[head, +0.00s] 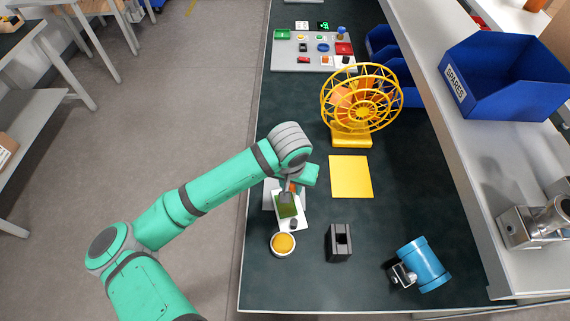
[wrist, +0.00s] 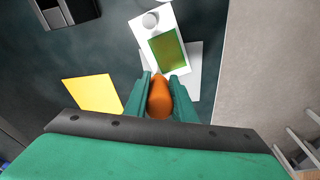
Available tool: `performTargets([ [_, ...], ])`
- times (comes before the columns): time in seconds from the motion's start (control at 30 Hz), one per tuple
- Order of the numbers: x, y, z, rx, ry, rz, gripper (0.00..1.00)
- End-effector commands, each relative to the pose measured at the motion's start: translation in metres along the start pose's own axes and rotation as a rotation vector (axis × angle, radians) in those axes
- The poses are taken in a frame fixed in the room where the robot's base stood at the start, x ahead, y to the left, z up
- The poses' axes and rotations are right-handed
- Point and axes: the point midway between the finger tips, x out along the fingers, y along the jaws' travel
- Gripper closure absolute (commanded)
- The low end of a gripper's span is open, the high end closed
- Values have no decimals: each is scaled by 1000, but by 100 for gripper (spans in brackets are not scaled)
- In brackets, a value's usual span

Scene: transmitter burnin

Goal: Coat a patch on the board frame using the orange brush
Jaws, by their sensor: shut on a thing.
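My gripper (wrist: 160,88) is shut on the orange brush (wrist: 160,98), whose rounded orange handle shows between the fingers in the wrist view. A bit of orange also shows by my gripper (head: 291,188) in the head view. The bristles are hidden. The board frame (wrist: 143,30) is white with a green board (wrist: 168,52) in it and a round grey spot near one end. It lies right by the fingers, also seen in the head view (head: 302,222), partly covered by my gripper. I cannot tell whether the brush touches it.
A white plate (wrist: 194,62) lies under the frame. A white pot with yellow-orange contents (head: 283,243) stands in front, with a slotted dark block (head: 339,243) and blue cylinder (head: 424,265) to its right. A yellow sheet (head: 351,176) and yellow wheel (head: 335,138) are beyond.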

Motion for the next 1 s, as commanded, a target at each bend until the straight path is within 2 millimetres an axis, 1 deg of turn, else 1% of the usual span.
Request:
performTargets([
  [0.07, -4, 0, -2, 2, 1, 0, 100],
  [0.17, -25, 1, -6, 6, 5, -1, 100],
  [0.7, -71, 3, -14, 9, 3, 1, 100],
  [0.83, -79, 4, -15, 10, 2, 1, 100],
  [1.0, -82, 3, -15, 9, 1, 1, 100],
])
